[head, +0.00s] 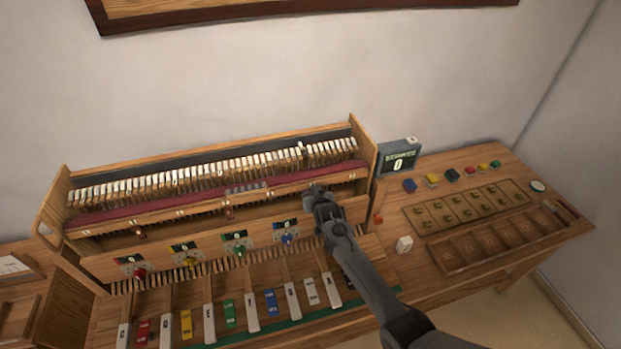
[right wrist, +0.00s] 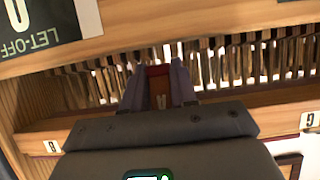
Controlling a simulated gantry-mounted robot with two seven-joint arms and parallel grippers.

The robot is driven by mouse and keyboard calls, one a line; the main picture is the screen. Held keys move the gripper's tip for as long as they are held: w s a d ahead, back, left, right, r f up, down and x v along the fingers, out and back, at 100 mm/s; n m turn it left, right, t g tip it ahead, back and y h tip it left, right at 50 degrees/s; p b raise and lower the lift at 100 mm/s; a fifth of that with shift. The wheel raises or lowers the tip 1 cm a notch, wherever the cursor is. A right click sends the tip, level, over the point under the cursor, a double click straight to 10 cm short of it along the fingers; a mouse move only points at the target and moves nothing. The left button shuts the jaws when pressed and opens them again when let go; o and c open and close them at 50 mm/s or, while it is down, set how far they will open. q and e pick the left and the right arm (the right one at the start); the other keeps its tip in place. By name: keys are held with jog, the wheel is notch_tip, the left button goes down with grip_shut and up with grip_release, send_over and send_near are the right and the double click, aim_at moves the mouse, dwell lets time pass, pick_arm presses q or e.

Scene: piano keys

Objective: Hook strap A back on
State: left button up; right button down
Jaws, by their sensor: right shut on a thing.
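My right gripper (head: 316,197) is at the right part of the piano action, just above the front rail with the coloured knobs. In the right wrist view its fingers (right wrist: 160,88) are shut on a small red piece (right wrist: 158,71), seemingly a strap; its letter cannot be read. The fingers point at a row of thin upright wires and wooden parts (right wrist: 215,68) behind a wooden rail. Whether the red piece touches a wire is hidden. Other small red pieces hang below the rail, one at the left (head: 140,234) and one mid-way (head: 228,212). My left gripper is not in view.
A red felt rail (head: 190,204) and a row of hammers (head: 200,178) run above. A LET-OFF panel (right wrist: 35,28) is close by in the wrist view. A white block (head: 404,244) and wooden trays (head: 470,264) are at right.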

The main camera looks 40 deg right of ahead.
jog(key=g+p, duration=0.1)
jog(key=p, duration=0.1)
jog(key=s+g+y+p, duration=0.1)
jog(key=shift+a+r+g+p, duration=0.15)
jog(key=shift+a+g+p, duration=0.1)
jog(key=shift+g+p, duration=0.15)
pick_arm(q)
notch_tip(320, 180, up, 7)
jog(key=p, duration=0.1)
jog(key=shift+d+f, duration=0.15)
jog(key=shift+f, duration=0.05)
pick_arm(e)
jog(key=shift+s+a+f+g+y, duration=0.1)
jog(key=shift+s+f+g+y, duration=0.25)
jog(key=shift+g, duration=0.45)
jog(key=c, duration=1)
grip_release()
jog(key=shift+o, duration=0.2)
jog(key=shift+s+r, duration=0.1)
jog(key=shift+s, duration=0.05)
